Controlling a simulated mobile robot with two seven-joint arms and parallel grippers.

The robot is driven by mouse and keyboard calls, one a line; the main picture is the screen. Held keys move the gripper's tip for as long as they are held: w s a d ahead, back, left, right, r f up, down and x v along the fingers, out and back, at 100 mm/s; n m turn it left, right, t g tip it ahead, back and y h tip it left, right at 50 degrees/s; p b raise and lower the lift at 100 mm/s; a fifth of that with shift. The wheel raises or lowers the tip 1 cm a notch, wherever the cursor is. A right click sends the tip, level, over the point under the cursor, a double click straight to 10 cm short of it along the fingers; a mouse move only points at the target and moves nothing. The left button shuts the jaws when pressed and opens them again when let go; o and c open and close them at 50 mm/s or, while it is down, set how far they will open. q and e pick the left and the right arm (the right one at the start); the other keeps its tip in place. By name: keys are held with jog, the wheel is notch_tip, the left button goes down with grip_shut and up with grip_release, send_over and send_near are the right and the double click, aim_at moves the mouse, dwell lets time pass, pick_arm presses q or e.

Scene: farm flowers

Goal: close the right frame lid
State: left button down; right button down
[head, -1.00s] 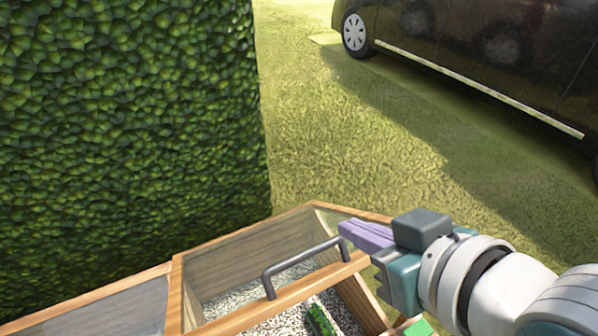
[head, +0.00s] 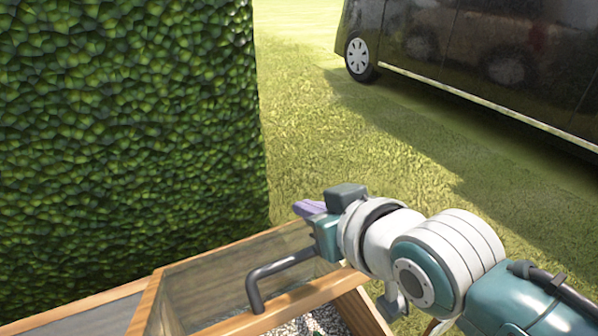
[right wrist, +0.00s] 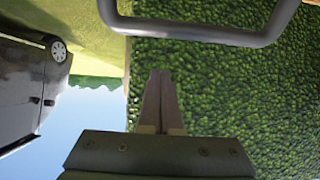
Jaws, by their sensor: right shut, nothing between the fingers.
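The right frame lid (head: 215,285) is a wood-edged clear panel with a grey bar handle (head: 283,266). It is tilted up, with an open gap under its front edge showing pale gravel. My right gripper (head: 310,209) has purple fingers and is just behind and above the handle's right end in the head view. In the right wrist view my fingers (right wrist: 160,95) are together and empty. The handle (right wrist: 200,30) crosses the top of that view, apart from the fingertips. My left gripper is in neither current view.
A tall green hedge (head: 130,130) stands behind the frame at the left. Another grey panel (head: 80,312) lies to the left of the lid. A dark van (head: 470,60) is parked at the back right. Open grass (head: 340,140) lies between.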

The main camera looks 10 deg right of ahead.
jog(key=s+f, duration=0.1)
jog(key=s+d+f, duration=0.1)
jog(key=shift+s+f, duration=0.15)
jog(key=shift+s, duration=0.25)
pick_arm(q)
jog(key=shift+f, duration=0.2)
pick_arm(e)
jog(key=shift+f, duration=0.1)
pick_arm(q)
jog(key=shift+d, duration=0.15)
pick_arm(e)
jog(key=shift+s, duration=0.1)
jog(key=shift+f, duration=0.1)
